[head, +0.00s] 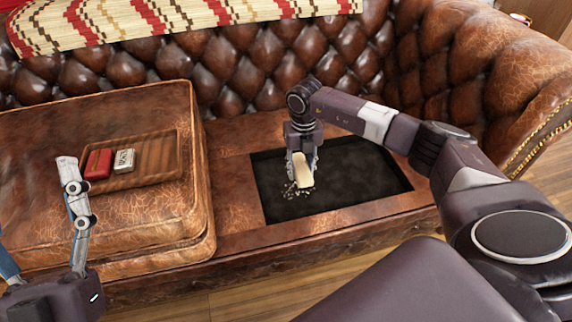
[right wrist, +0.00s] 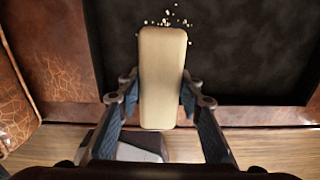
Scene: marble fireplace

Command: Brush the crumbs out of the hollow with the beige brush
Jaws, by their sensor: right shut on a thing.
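The hollow (head: 365,180) is a dark rectangular recess in the brown leather sofa seat, right of the middle in the head view. My right gripper (head: 302,160) is shut on the beige brush (head: 304,178) over the hollow's left part. In the right wrist view the brush (right wrist: 162,75) sits between both fingers of the gripper (right wrist: 160,92). Pale crumbs (head: 292,190) lie close around the brush's lower end in the head view. They also show beyond the brush's far end in the right wrist view (right wrist: 177,18). My left gripper (head: 38,205) is open and empty at the left edge.
A thick leather cushion (head: 180,220) lies left of the hollow. On it is a wooden tray (head: 158,172) with a red box (head: 98,164) and a small white-and-dark box (head: 125,160). The tufted backrest (head: 240,70) and right armrest (head: 480,60) bound the seat. A patterned blanket (head: 150,20) covers the backrest.

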